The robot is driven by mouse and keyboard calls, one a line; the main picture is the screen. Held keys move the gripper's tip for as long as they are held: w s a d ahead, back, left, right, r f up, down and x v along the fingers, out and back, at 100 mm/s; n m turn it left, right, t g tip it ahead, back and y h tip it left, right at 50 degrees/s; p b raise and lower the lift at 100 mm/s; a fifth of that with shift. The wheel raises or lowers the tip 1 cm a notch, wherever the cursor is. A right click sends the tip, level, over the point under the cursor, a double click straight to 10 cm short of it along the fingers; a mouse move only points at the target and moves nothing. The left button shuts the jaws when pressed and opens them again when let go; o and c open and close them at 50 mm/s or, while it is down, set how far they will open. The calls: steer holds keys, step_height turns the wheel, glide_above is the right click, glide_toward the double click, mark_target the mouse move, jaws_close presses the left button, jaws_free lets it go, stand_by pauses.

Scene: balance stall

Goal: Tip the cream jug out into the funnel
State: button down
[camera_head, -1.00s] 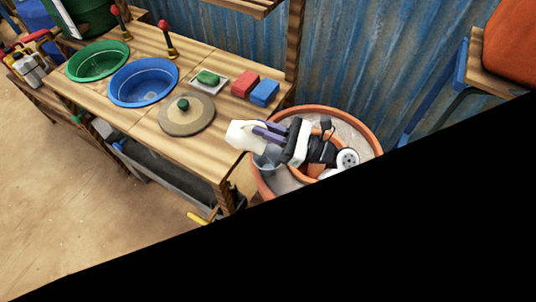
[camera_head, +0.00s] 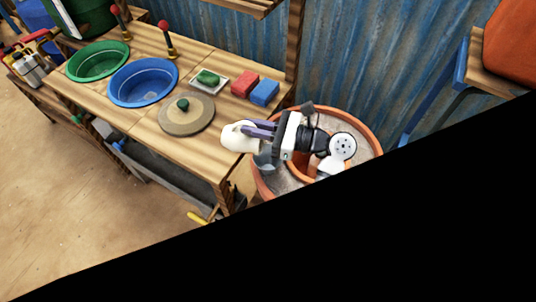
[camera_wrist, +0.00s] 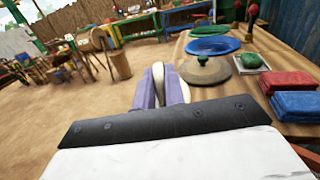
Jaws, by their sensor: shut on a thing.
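The cream jug (camera_head: 237,137) is held off the table's right end, near the terracotta pot, in the head view. It looks tilted; its mouth and contents cannot be made out. My gripper (camera_head: 255,131) is shut on it with purple fingers. In the wrist view my gripper (camera_wrist: 161,88) shows the fingers on both sides of a narrow cream strip of the jug (camera_wrist: 158,82). A pale grey-blue piece (camera_head: 264,157) shows just below the jug and fingers, partly hidden; it may be the funnel, but I cannot tell.
On the table are a lidded disc (camera_head: 184,122), blue basin (camera_head: 145,93), green basin (camera_head: 84,64), soap dish (camera_head: 220,87), red block (camera_head: 245,82) and blue block (camera_head: 265,93). A corrugated wall stands behind.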

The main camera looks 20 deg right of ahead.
steer(key=shift+w+a+f+g+h, duration=0.1)
steer(key=shift+w+a+g+h, duration=0.3)
steer(key=shift+a+g+h, duration=0.3)
steer(key=w+a+f+h+b, duration=0.1)
steer(key=w+a+g+h+b, duration=0.1)
steer(key=a, duration=0.1)
steer(key=shift+w+f+g+h, duration=0.15)
steer(key=shift+f+g+h, duration=0.15)
steer(key=shift+f, duration=0.1)
steer(key=shift+w+a+f+h+b, duration=0.1)
steer(key=shift+w+f+h+b, duration=0.05)
steer(key=shift+h+b, duration=0.2)
steer(key=g+p, duration=0.1)
steer(key=p, duration=0.2)
steer(key=shift+w+a+h, duration=0.3)
steer(key=shift+a+h, duration=0.05)
steer(key=shift+a, duration=0.05)
steer(key=shift+w+a+f+g+h, duration=0.1)
steer(key=shift+a+g+h, duration=0.1)
steer(key=shift+g+h, duration=0.15)
steer(key=shift+w+a+g+h, duration=0.3)
steer(key=shift+g+h, duration=0.15)
steer(key=shift+h, duration=0.2)
steer(key=w+a+f+g+h, duration=0.4)
steer(key=w+a+g+h, duration=0.1)
steer(key=a+h, duration=0.1)
steer(key=shift+a+h, duration=0.25)
steer(key=shift+h, duration=0.35)
